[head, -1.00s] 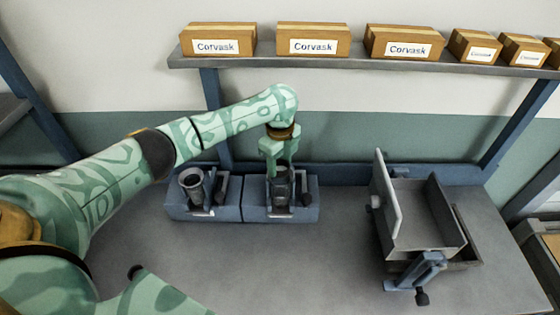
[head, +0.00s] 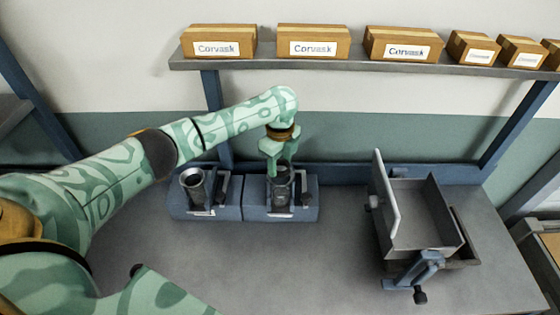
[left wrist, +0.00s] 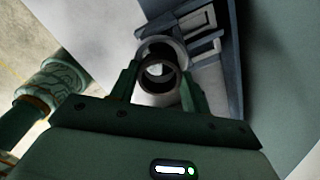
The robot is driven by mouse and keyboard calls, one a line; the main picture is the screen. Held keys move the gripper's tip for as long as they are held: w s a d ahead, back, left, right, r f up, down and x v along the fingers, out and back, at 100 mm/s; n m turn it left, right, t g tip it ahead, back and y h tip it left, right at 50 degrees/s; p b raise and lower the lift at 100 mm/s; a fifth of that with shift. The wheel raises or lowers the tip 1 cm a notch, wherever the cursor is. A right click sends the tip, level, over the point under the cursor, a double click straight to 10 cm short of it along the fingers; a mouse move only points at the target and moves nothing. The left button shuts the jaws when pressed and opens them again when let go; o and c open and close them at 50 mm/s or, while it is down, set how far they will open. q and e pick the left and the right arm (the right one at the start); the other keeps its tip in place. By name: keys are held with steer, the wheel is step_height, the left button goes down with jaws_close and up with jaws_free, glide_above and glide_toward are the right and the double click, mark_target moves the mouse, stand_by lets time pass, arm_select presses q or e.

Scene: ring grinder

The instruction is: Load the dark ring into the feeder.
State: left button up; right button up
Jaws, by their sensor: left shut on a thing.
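A dark ring (head: 280,187), shaped like a short open tube, stands in the right one of two blue holders (head: 310,208). My left gripper (head: 279,170) reaches down from above and is shut on it. In the left wrist view the dark ring (left wrist: 159,76) sits between the two fingers, its round opening facing the camera. A lighter grey ring (head: 193,185) stands slightly tilted in the left holder (head: 178,208). An open grey box (head: 425,215) with a raised side plate stands at the right; I cannot tell for sure that it is the feeder. My right gripper is not in view.
A blue bracket with a dark knob (head: 420,296) is at the front of the grey box. Several cardboard boxes (head: 313,42) stand on a shelf (head: 330,66) above the back. The grey table (head: 300,265) is clear between holders and box.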

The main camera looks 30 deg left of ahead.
arm_select(q)
steer(key=shift+f, duration=0.8)
stand_by(0.4)
steer(key=o, duration=1.1)
step_height(320, 180, up, 16)
steer(key=p, duration=0.3)
steer(key=shift+r, duration=0.15)
steer(key=shift+s, duration=0.1)
